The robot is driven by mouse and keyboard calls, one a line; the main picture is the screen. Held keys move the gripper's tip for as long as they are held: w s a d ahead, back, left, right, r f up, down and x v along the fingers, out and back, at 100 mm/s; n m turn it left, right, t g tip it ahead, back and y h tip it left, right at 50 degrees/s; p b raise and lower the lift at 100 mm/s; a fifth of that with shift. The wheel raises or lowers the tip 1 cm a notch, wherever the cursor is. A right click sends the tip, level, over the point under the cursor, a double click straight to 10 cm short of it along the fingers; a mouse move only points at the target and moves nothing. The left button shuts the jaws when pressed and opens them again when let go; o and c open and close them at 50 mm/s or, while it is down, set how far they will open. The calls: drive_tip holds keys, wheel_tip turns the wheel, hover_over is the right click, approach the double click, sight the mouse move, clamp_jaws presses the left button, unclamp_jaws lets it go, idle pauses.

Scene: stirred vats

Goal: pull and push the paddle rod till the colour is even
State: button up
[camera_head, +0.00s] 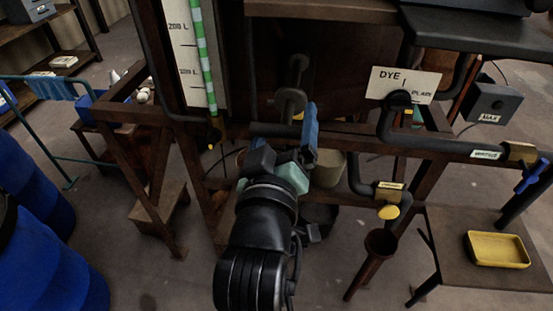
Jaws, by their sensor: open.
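The vat (325,60) is a dark brown body in a rusty frame. What looks like the paddle rod (290,103) comes out of its front with a round grey collar. A dark crossbar (268,129) lies below it, partly behind my gripper; I cannot tell if it is the rod's handle. My gripper (287,143) is open, with blue fingers apart, close to this crossbar. I cannot tell if it touches. The sight tube (203,60) on the left shows green and white bands, so its colour is uneven. The paddle inside the vat is hidden.
A sign (405,83) reading "DYE" and dark pipes stand at right. A blue-handled valve (532,176) and a yellow tray (497,249) on a low table are farther right. Blue barrels (35,200) stand at left. A rusty frame rail crosses behind my gripper.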

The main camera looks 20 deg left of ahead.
drive_tip(key=b+v, duration=0.1)
drive_tip(key=v, duration=0.6)
drive_tip(key=shift+b, duration=0.4)
drive_tip(key=shift+s+d+r+p, duration=0.1)
drive_tip(key=shift+r+p, duration=0.2)
drive_tip(key=shift+p, duration=0.9)
drive_tip(key=shift+f+p+v, duration=0.1)
drive_tip(key=shift+p+v, duration=1)
drive_tip(key=shift+p, duration=0.2)
drive_tip(key=shift+f+p+v, duration=0.15)
drive_tip(key=shift+p+v, duration=0.95)
drive_tip(key=shift+p, duration=0.2)
drive_tip(key=shift+o, duration=0.3)
